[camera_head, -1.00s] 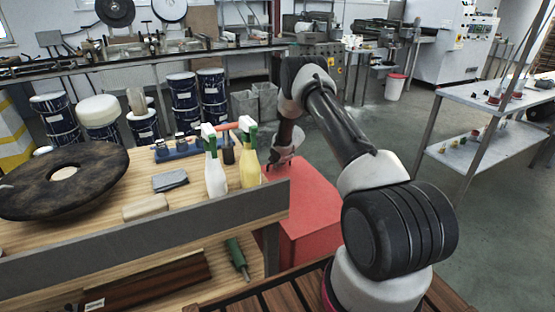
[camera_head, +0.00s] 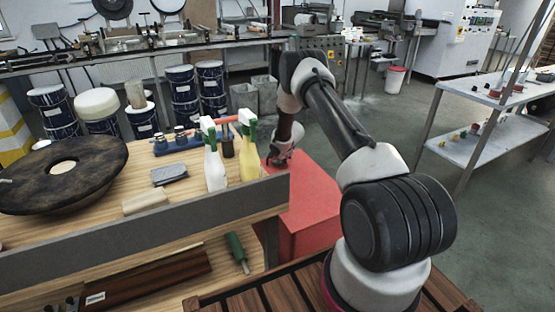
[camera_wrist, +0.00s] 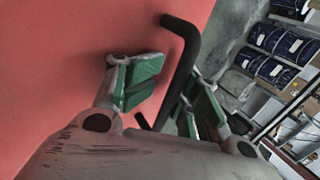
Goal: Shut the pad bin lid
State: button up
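The red pad bin (camera_head: 312,230) stands beyond the right end of the workbench. Its flat red top, the lid as far as I can tell, looks level and down in the head view (camera_head: 310,185). In the wrist view the red panel (camera_wrist: 60,60) fills the left, with a black bar handle (camera_wrist: 185,60) standing out from it. My gripper (camera_head: 278,160) is at the bin's far left edge. In the wrist view my green-padded fingers (camera_wrist: 172,95) are apart, one on each side of the handle. Contact with the handle is not clear.
The workbench (camera_head: 230,205) holds a white spray bottle (camera_head: 215,170), a yellow one (camera_head: 249,167) and a large dark disc (camera_head: 60,185) close left of the bin. Blue drums (camera_head: 181,90) stand behind. A metal shelf (camera_head: 480,140) stands right, with open floor between.

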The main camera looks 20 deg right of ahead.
jog(key=v, duration=1.2)
jog(key=shift+s+f, duration=0.1)
jog(key=shift+f, duration=0.05)
jog(key=s+f+n+g, duration=0.1)
jog(key=s+n, duration=0.1)
jog(key=s, duration=0.1)
jog(key=s+d+f+n+g, duration=0.1)
jog(key=s+n, duration=0.1)
jog(key=s, duration=0.1)
jog(key=s+d+f+n+g+h, duration=0.1)
jog(key=s+n, duration=0.1)
jog(key=s, duration=0.1)
jog(key=shift+s+d+f+g, duration=0.1)
jog(key=shift+s+f+g, duration=0.15)
jog(key=shift+f+g, duration=0.15)
jog(key=s+a+r+n, duration=0.3)
jog(key=s+r+n, duration=0.1)
jog(key=s+r, duration=0.9)
jog(key=s+a+r+n+t, duration=0.1)
jog(key=s+a+r+n, duration=0.2)
jog(key=s+r, duration=1)
jog(key=s+a+r+n, duration=0.4)
jog(key=s+r, duration=0.9)
jog(key=r, duration=0.2)
jog(key=shift+s+a+n+t+y, duration=0.25)
jog(key=shift+s+n+t+y, duration=0.05)
jog(key=shift+y, duration=0.1)
